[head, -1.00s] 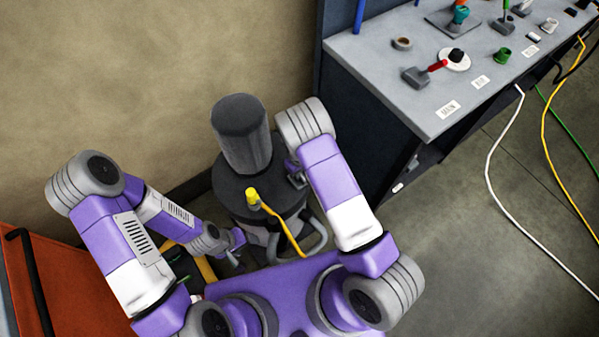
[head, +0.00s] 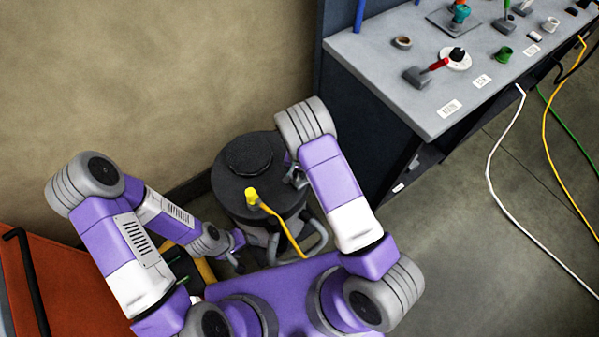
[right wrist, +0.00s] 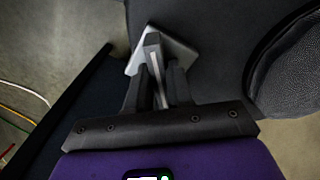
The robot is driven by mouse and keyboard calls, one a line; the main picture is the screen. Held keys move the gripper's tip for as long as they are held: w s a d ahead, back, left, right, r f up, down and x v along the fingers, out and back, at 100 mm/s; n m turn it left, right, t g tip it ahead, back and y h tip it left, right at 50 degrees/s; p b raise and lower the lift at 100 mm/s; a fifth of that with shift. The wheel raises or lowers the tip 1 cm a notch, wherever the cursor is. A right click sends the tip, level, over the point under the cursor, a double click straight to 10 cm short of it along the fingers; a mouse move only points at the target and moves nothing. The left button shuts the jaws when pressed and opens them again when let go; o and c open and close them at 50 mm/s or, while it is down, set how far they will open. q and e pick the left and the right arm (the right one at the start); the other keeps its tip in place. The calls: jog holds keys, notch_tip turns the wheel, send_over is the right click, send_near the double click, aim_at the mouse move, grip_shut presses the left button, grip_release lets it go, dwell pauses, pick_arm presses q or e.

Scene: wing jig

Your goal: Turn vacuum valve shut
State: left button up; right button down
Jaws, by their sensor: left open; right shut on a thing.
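The vacuum (head: 230,188) is a dark round drum standing by the wall, with a low round cap (head: 248,155) on top. The valve is a grey lever, seen in the right wrist view (right wrist: 152,42), by a light grey block (right wrist: 180,55) on the dark drum. My right gripper (head: 297,177) is shut on the lever at the drum's right edge; its fingers (right wrist: 163,85) lie on both sides of it. In the head view the lever is mostly hidden by my gripper and arm. My left gripper (head: 236,247) is open and empty, low and left of the drum.
A yellow fitting with a yellow hose (head: 282,228) is on the drum's front. A grey bench (head: 440,110) with tools stands at the right. An orange cabinet (head: 45,270) is at the lower left. White, yellow and green cables cross the right floor, which is otherwise clear.

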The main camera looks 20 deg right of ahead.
jog(key=m, duration=0.4)
jog(key=shift+m, duration=1.9)
jog(key=c, duration=1.1)
grip_release()
notch_tip(320, 180, up, 8)
jog(key=shift+f+p, duration=0.15)
jog(key=shift+p, duration=0.7)
